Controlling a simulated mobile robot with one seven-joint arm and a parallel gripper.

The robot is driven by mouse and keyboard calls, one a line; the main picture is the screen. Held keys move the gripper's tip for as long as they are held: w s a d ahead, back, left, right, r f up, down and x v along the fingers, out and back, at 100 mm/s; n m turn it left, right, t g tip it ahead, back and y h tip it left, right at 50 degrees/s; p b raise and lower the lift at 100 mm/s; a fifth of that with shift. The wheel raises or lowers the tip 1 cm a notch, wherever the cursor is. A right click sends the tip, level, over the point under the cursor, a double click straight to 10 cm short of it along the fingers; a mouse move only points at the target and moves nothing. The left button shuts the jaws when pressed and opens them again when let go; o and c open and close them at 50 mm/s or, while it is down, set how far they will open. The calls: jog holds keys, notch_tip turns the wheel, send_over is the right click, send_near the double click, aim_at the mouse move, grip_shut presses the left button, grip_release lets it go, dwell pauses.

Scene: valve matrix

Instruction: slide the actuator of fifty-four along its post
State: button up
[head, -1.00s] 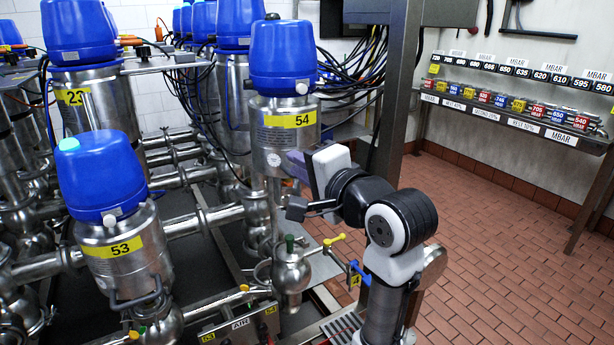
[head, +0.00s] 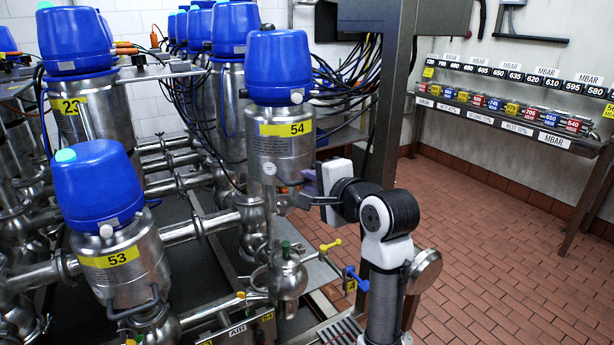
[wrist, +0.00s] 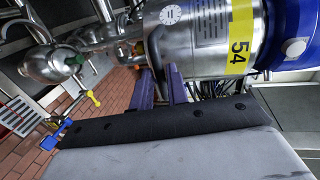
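Actuator fifty-four is a steel canister (head: 282,158) with a blue cap (head: 278,68) and a yellow "54" label. It stands upright at the centre of the head view; the wrist view shows its canister (wrist: 197,35) sideways. A thin post (head: 271,215) runs below it to a steel valve body (head: 288,275) with a green top. My gripper (head: 303,192) is at the canister's lower right edge. In the wrist view its two purple fingers (wrist: 158,80) are apart, with a gap between them, beside the canister's bottom end. I cannot tell whether they touch it.
Actuator 53 (head: 107,245) stands front left, and actuator 23 (head: 92,110) behind it. A grey upright column (head: 392,100) and black cables are close behind my arm. Yellow (head: 330,245) and blue (head: 357,279) handles sit low right. The brick floor (head: 490,260) at right is clear.

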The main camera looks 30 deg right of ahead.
jog(key=shift+x, duration=1.1)
grip_shut()
notch_tip(320, 180, down, 18)
jog(key=b, duration=0.4)
jog(key=shift+b, duration=0.4)
jog(key=shift+s+r, duration=0.1)
grip_release()
